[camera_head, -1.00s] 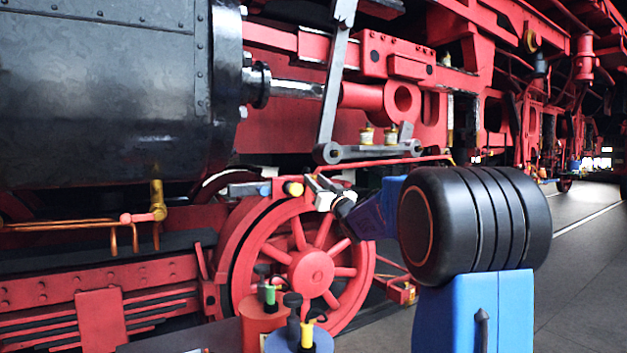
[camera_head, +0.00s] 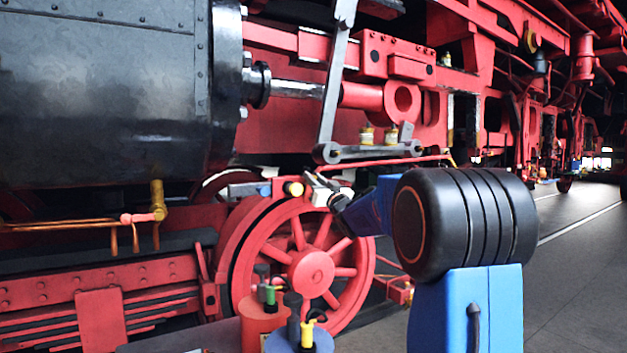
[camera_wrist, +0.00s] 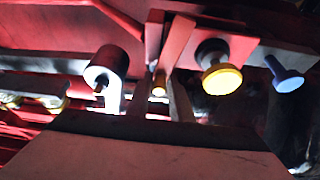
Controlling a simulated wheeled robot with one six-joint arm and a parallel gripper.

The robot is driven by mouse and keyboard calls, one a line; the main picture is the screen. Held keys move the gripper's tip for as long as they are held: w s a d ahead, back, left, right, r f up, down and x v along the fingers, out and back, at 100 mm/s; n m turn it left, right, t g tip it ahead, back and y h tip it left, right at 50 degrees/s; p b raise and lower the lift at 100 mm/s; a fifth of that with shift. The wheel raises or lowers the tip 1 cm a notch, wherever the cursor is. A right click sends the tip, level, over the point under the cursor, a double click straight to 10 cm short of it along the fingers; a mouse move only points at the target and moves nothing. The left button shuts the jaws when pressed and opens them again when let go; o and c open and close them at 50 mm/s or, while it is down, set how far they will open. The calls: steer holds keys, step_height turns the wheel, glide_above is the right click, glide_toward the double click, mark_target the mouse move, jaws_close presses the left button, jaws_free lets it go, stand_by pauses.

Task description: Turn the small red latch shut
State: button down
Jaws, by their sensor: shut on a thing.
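A small red latch bar (camera_wrist: 174,44) shows in the wrist view, slanting down from a red block towards a small brass end. My gripper (camera_wrist: 162,92) has its two narrow fingers on either side of the latch's lower end and is shut on it. In the head view, my gripper (camera_head: 312,184) is at the upper right of the red spoked wheel (camera_head: 311,268), just right of a yellow knob (camera_head: 293,189). The latch itself is too small to make out in the head view, and its contact with the fingertips is partly hidden.
Oil cans (camera_head: 307,333) stand below the wheel. Open floor (camera_head: 575,260) lies to the right.

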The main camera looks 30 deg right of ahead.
steer(key=shift+d+f+m+g+h, duration=0.55)
steer(key=shift+m+g+h, duration=0.45)
steer(key=shift+m, duration=2.35)
steer(key=shift+d+f+m+g+h, duration=0.4)
steer(key=shift+f+m+g+h, duration=0.6)
steer(key=shift+m, duration=2.3)
steer(key=shift+d+f+m+g+h, duration=0.45)
steer(key=shift+m+h, duration=0.95)
steer(key=shift+m, duration=1.95)
steer(key=shift+r, duration=0.1)
steer(key=c, duration=1.7)
jaws_free()
steer(key=shift+r, duration=0.1)
